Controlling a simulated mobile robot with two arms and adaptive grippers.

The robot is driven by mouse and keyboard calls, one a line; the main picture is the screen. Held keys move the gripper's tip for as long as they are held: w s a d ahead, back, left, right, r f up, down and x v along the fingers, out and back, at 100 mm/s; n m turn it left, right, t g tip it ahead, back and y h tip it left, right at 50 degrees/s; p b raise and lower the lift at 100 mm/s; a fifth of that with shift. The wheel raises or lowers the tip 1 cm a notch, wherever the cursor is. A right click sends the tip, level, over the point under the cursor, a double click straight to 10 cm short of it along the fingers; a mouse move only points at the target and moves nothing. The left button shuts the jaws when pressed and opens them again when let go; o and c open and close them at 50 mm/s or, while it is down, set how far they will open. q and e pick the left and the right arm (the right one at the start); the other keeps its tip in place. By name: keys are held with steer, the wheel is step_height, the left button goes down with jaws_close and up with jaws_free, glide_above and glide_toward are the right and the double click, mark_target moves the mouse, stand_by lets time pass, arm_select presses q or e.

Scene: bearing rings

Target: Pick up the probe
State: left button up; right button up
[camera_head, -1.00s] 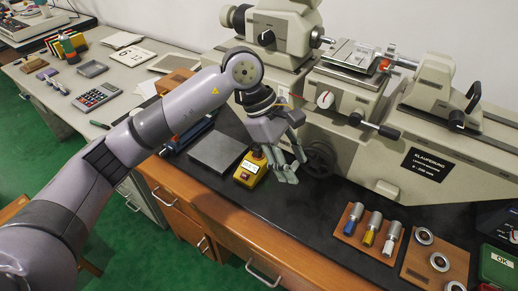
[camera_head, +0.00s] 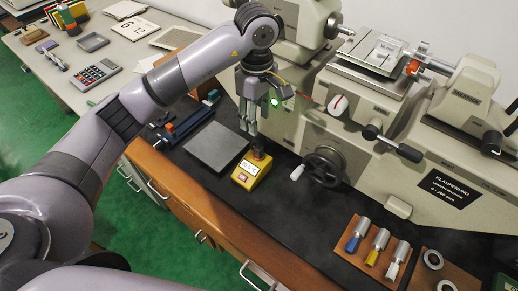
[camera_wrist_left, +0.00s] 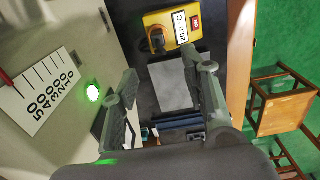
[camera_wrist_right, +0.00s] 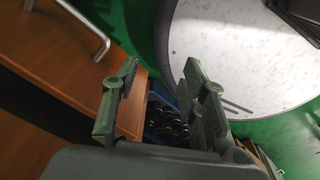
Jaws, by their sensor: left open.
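A yellow box (camera_head: 252,171) with a "20.0 °C" display and a red switch sits on the black bench top. A short dark cylindrical piece, perhaps the probe (camera_head: 259,154), stands at its far end. In the left wrist view the box (camera_wrist_left: 172,28) and the dark piece (camera_wrist_left: 157,41) lie ahead of the fingertips. My left gripper (camera_head: 249,128) points down just above and behind the box, open and empty; its spread fingers show in the left wrist view (camera_wrist_left: 160,65). My right gripper (camera_wrist_right: 161,68) is open and empty, seen only in its wrist view.
The large beige measuring machine (camera_head: 440,150) stands close on the right, with a handwheel (camera_head: 325,167) near the box. A grey plate (camera_head: 216,146) lies left of the box. A wooden rack (camera_head: 372,252) holds several coloured-ended cylinders. Drawers (camera_wrist_right: 60,60) and a round pale surface (camera_wrist_right: 240,60) flank my right gripper.

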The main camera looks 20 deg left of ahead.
mark_target(259, 147)
arm_select(q)
step_height(259, 147, down, 4)
steer(key=shift+w+p, duration=0.15)
steer(key=shift+p, duration=0.5)
step_height(259, 147, down, 4)
steer(key=shift+r+p, duration=0.2)
steer(key=shift+p, duration=0.3)
steer(key=shift+d+f+p, duration=0.1)
steer(key=shift+f+p, duration=0.2)
steer(key=shift+p, duration=0.05)
step_height(259, 147, down, 4)
steer(key=shift+d+r+p, duration=0.1)
steer(key=shift+r+p, duration=0.15)
steer(key=shift+p, duration=0.65)
steer(key=shift+f, duration=0.45)
jaws_close()
arm_select(e)
steer(key=shift+w+r, duration=0.25)
steer(key=shift+r, duration=0.6)
steer(key=shift+w+r, duration=0.25)
steer(key=shift+r, duration=0.65)
steer(key=shift+w+r, duration=0.25)
steer(key=shift+r, duration=0.6)
